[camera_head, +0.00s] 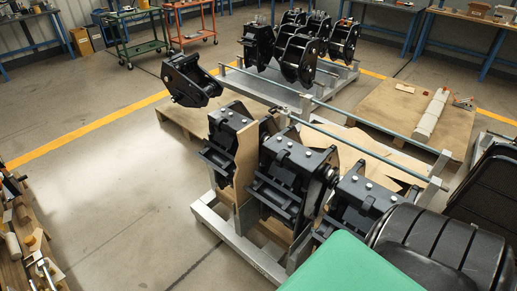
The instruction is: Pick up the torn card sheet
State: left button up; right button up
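Brown card with ragged, torn-looking edges (372,150) lies behind the front row of black couplers, under and beside a long rail. Couplers and rails hide parts of it, and I cannot tell whether it is one sheet or several overlapping pieces. An upright brown board (246,160) stands between two black couplers (224,137) (288,173) in the front rack. Neither of my grippers shows in the head view, so their state cannot be seen.
The grey rack (255,258) with long rails (375,152) surrounds the card. A brown-topped pallet (385,110) carries a white roll (431,114). Another coupler rack (290,88) stands behind. A green surface (350,265) and black ribbed shapes (440,245) block the lower right.

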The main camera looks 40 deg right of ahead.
aim_at(247, 159)
jog(key=i+l+z, duration=0.1)
jog(key=z, duration=0.35)
jog(key=i+z, duration=0.55)
jog(key=z, duration=0.3)
jog(key=i+j+z, duration=0.1)
jog(key=z, duration=0.35)
jog(key=i, duration=0.1)
